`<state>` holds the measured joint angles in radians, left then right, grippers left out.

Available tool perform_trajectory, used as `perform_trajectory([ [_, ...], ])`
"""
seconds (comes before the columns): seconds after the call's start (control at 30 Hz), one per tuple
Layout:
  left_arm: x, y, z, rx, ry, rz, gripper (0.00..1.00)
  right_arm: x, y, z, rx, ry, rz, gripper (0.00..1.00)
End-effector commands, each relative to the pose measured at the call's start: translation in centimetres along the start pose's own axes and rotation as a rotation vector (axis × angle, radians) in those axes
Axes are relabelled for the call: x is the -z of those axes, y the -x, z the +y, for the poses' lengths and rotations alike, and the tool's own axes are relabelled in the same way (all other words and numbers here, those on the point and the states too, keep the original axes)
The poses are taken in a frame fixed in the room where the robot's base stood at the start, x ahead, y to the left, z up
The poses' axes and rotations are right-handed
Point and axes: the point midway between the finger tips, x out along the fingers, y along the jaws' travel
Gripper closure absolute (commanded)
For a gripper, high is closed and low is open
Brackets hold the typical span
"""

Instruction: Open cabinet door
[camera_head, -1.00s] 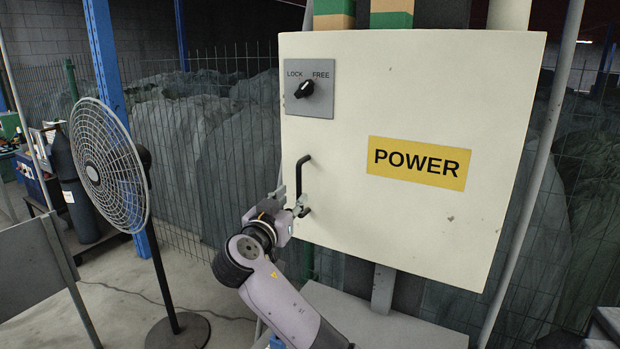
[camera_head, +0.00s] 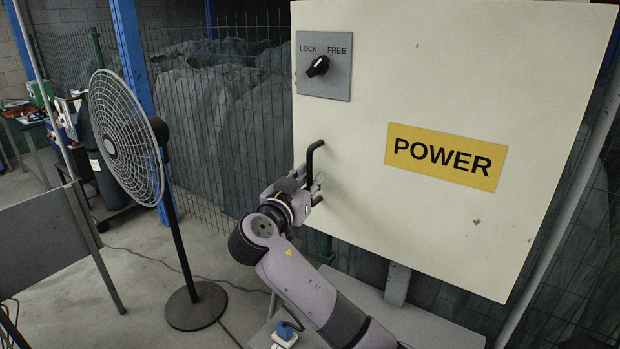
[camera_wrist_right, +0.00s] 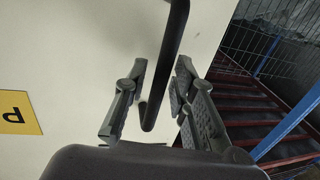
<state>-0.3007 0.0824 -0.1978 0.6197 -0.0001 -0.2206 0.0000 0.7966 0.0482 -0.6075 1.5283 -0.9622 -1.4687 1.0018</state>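The cream cabinet door (camera_head: 440,85) looks shut and fills the right of the head view. Its black bar handle (camera_head: 312,155) is near the door's left edge, below the LOCK/FREE knob (camera_head: 318,66), whose white mark points toward FREE. My right gripper (camera_head: 311,184) is at the handle's lower part. In the right wrist view the handle (camera_wrist_right: 168,70) runs between the two spread fingers of my right gripper (camera_wrist_right: 160,98), with a gap on the left side; contact on the right is unclear. My left gripper is out of view.
A black stand fan (camera_head: 125,140) stands to the left, with a cable on the floor. A grey panel (camera_head: 45,240) is at the lower left. A wire fence (camera_head: 230,120) runs behind. A pale ledge (camera_head: 420,325) lies below the cabinet.

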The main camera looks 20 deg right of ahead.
Motion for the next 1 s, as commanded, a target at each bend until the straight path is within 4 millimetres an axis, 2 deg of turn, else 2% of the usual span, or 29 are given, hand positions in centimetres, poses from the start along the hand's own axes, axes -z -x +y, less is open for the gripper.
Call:
perform_trajectory([
  [0.33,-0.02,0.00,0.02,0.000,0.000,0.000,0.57,0.01,-0.03,0.02,0.000,0.000,0.000,1.00],
  [1.0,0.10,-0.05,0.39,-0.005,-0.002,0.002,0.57,0.05,-0.01,-0.03,0.002,0.000,0.001,1.00],
])
